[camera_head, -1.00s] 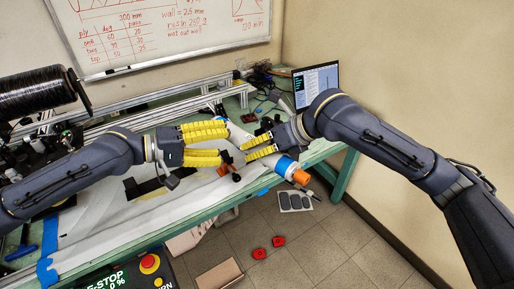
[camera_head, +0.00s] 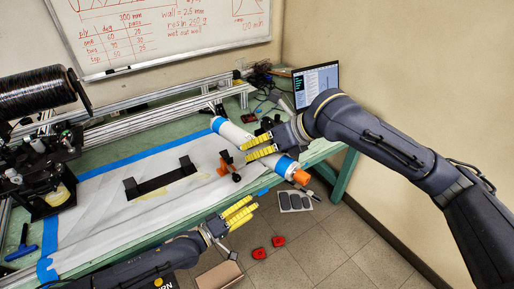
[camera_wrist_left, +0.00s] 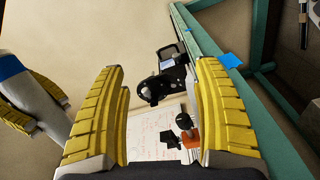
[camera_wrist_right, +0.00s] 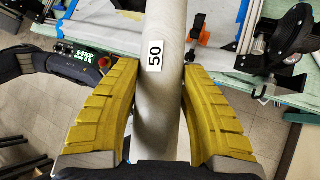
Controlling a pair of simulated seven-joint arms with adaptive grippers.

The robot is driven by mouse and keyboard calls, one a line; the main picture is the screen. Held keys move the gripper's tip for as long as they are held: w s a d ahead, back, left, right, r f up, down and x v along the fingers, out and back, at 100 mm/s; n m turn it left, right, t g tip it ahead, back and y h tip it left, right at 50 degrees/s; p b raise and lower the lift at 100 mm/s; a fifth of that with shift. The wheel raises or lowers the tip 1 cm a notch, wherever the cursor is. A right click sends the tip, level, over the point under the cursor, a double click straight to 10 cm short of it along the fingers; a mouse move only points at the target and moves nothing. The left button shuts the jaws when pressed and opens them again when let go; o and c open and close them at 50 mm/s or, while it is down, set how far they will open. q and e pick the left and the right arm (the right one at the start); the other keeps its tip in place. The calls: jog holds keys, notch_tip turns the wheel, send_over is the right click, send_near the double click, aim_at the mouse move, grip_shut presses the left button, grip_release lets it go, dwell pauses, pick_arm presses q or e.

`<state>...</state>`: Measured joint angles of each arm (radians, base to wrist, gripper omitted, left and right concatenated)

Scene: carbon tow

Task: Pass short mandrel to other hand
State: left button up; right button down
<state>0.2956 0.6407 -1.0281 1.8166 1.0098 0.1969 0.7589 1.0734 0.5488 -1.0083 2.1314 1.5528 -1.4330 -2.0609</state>
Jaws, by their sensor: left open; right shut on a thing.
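The short mandrel is a pale grey-white tube (camera_head: 234,132) with blue bands and an orange end, slanting at the table's right end in the head view. My right gripper (camera_head: 262,150) is shut on it. In the right wrist view the mandrel (camera_wrist_right: 162,95) runs between my right fingers, with a "50" label showing. My left gripper (camera_head: 238,213) is open and empty, below and left of the mandrel, in front of the table edge. In the left wrist view, my open left gripper (camera_wrist_left: 160,105) has nothing between its fingers, and the mandrel (camera_wrist_left: 32,95) shows at the left.
The green table (camera_head: 110,150) carries white sheeting with a black strip (camera_head: 160,180). A small black and orange tool (camera_head: 228,165) lies close left of the mandrel. A laptop (camera_head: 316,87) stands behind. The floor in front holds red items (camera_head: 279,241) and a cardboard box (camera_head: 220,275).

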pick_arm(q)
jog(key=s+d+f+n+y, duration=0.1)
jog(key=s+d+f+y, duration=0.15)
jog(key=f, duration=0.65)
jog(key=s+d+f+y, duration=0.1)
jog(key=s+f, duration=0.2)
jog(key=f, duration=0.6)
jog(key=s+a+f+m+g+y, duration=0.1)
jog(key=s+a+f+m+y, duration=0.15)
jog(key=s+a+f, duration=0.6)
jog(key=s+a+f+m+g+y, duration=0.1)
jog(key=a+f+y, duration=0.2)
jog(key=f, duration=1.1)
jog(key=s+a+f+m+g+y, duration=0.35)
jog(key=s+a+f, duration=0.45)
jog(key=s+f, duration=0.3)
jog(key=s+a+f+m+g, duration=0.1)
jog(key=s+a+f+g, duration=0.1)
jog(key=s, duration=0.8)
jog(key=s+a+f+m+g+y, duration=0.1)
jog(key=s+a+f+g, duration=0.1)
jog(key=s, duration=0.9)
jog(key=shift+s+a+f, duration=0.3)
jog(key=shift+a+f, duration=0.45)
jog(key=shift+a, duration=0.15)
jog(key=shift+g+y, duration=0.25)
